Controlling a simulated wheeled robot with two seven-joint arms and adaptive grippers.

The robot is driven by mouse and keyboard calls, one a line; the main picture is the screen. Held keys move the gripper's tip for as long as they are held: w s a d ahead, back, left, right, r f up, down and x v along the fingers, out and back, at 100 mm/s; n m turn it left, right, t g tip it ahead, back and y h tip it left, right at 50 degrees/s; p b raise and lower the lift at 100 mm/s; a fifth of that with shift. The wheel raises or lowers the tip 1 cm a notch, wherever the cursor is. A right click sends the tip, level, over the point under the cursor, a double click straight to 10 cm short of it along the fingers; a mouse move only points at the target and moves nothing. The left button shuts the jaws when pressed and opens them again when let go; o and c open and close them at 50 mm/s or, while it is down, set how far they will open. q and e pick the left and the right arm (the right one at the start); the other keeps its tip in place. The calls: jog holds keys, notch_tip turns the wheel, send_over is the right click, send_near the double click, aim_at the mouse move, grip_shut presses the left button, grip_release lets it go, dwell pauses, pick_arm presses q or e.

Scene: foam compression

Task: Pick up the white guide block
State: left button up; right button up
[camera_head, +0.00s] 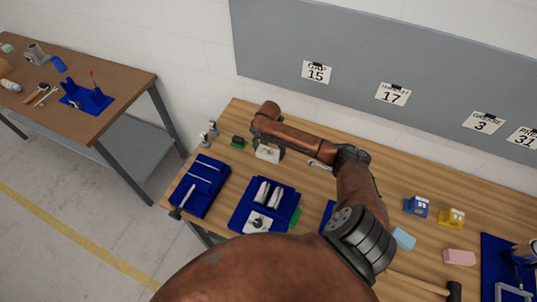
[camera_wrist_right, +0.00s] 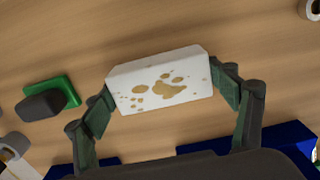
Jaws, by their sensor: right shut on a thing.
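The white guide block (camera_head: 267,154) is a small white piece with brown patches, at the back left part of the wooden table. My right gripper (camera_head: 268,146) is shut on it. In the right wrist view, the guide block (camera_wrist_right: 160,80) sits between the two fingers of the right gripper (camera_wrist_right: 163,92), one finger against each end. I cannot tell whether the block touches the table or is just above it. My left gripper is not in view.
A green and dark piece (camera_head: 238,142) lies just left of the block. Blue trays (camera_head: 216,205) with metal parts stand nearer the front. Small blue (camera_head: 416,206) and yellow (camera_head: 452,217) blocks lie at the right. A grey board (camera_head: 350,55) rises behind the table.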

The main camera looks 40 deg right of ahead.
jog(key=c, duration=0.6)
jog(key=shift+r, duration=0.15)
